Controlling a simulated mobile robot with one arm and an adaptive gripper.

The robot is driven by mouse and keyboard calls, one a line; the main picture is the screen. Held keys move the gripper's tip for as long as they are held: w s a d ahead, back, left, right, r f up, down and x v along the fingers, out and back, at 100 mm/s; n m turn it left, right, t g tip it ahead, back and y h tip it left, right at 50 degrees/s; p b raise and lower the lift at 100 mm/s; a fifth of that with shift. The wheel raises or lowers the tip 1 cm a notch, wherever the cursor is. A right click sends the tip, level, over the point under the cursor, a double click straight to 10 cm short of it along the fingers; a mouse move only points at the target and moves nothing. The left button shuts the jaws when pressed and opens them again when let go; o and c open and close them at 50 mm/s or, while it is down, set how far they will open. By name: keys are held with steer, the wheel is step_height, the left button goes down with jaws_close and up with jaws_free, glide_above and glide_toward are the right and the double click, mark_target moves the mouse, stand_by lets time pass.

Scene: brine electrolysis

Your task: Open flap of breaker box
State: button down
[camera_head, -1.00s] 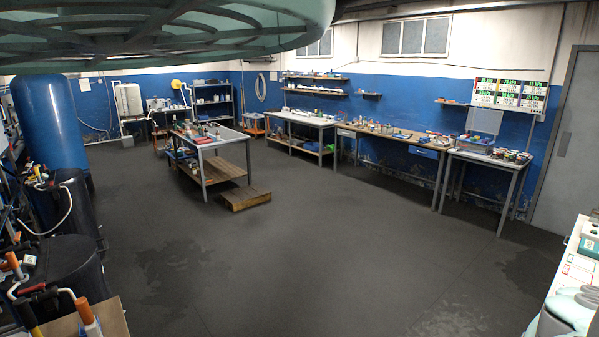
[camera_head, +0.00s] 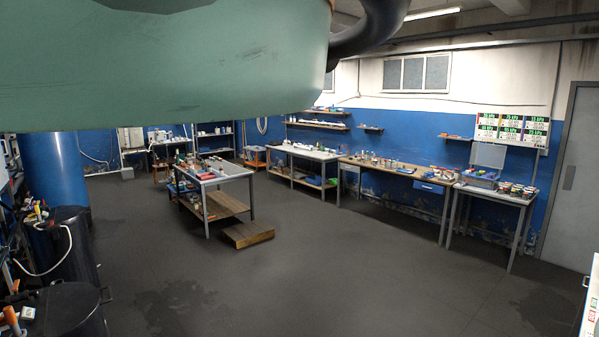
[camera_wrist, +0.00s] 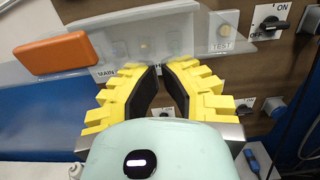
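In the wrist view, a clear, see-through flap (camera_wrist: 205,42) crosses the upper part of a brown panel. The labels MAIN and TEST show near it, and a small round button is seen by TEST. My gripper (camera_wrist: 160,73) has yellow ribbed fingers with black pads. The head view does not show the gripper or the breaker box.
An orange block (camera_wrist: 55,53) sits left of the fingers. A black ON/OFF rotary switch (camera_wrist: 273,24) and dark cables (camera_wrist: 305,115) are at the right. In the head view, a wheeled-free grey floor (camera_head: 330,270) lies open before workbenches (camera_head: 395,172) along the blue wall.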

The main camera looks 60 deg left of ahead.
steer(key=shift+r+p, duration=1.8)
steer(key=shift+r, duration=1.45)
